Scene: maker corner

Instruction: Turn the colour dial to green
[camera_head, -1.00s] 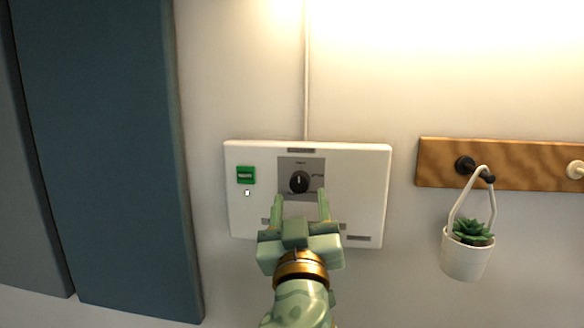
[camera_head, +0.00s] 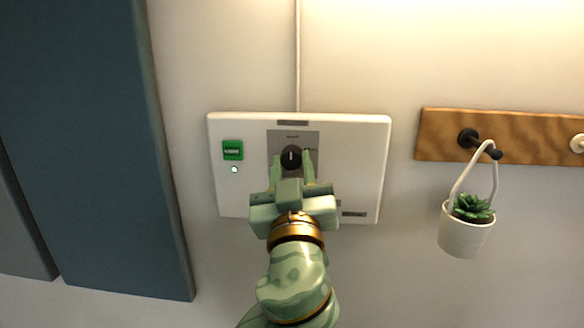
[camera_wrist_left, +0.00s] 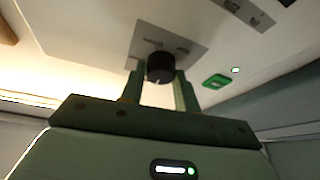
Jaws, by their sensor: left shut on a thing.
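The colour dial (camera_head: 291,156) is a round black knob on a grey plate in the middle of a white wall panel (camera_head: 355,170). Its white pointer mark looks close to upright in the head view. My left gripper (camera_head: 291,162) has one finger on each side of the dial and is shut on it. In the left wrist view the dial (camera_wrist_left: 160,66) sits between the two fingertips of my left gripper (camera_wrist_left: 160,82). The small labels around the dial are too small to read. My right gripper is not in view.
A green switch or label (camera_head: 232,150) is on the panel's left, with a small white light (camera_head: 234,169) below it. Blue-grey wall panels (camera_head: 95,150) stand at left. A wooden peg rail (camera_head: 400,135) at right holds a hanging white plant pot (camera_head: 464,235).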

